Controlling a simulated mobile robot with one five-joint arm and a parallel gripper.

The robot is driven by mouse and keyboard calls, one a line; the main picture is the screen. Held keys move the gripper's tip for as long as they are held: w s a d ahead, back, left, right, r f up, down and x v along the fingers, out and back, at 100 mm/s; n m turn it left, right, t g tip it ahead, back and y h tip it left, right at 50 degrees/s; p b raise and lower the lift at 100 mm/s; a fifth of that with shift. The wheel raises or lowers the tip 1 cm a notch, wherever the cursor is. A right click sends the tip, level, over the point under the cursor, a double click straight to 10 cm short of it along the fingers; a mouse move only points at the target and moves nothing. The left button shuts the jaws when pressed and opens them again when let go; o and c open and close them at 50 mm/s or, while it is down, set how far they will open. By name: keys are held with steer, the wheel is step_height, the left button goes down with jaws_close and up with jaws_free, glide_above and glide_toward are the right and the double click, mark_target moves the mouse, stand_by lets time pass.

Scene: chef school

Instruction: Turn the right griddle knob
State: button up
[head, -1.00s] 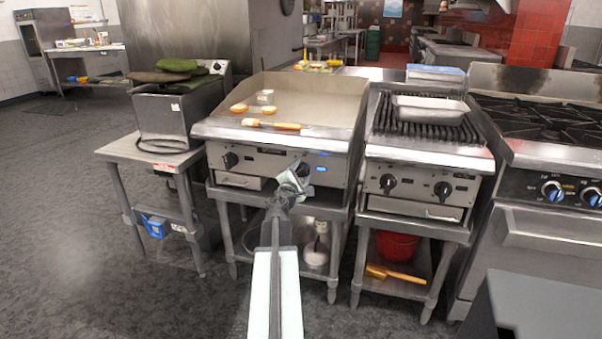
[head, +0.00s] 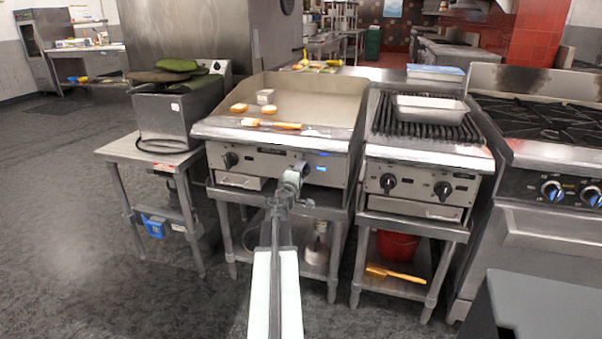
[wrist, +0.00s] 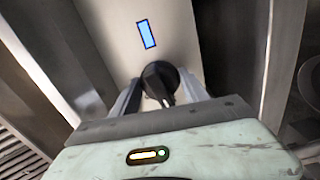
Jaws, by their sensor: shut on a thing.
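The griddle (head: 300,105) is the flat-topped steel unit in the middle of the head view. Its left knob (head: 230,160) is black and stands clear on the front panel. The right griddle knob (wrist: 158,80) is black and round with a raised grip bar, and it shows in the wrist view between the fingers. My gripper (head: 298,168) is at the right knob on the panel and is shut on it. In the wrist view my gripper (wrist: 163,98) has one finger on each side of the knob. In the head view my gripper mostly hides this knob.
A fryer (head: 178,115) stands on a low table at left. Open floor lies at front left.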

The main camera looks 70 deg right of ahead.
stand_by(0.4)
steer(key=o, duration=1.1)
steer(key=shift+a, duration=0.15)
steer(key=a, duration=0.7)
steer(key=shift+s+a, duration=0.3)
steer(key=shift+w, duration=0.1)
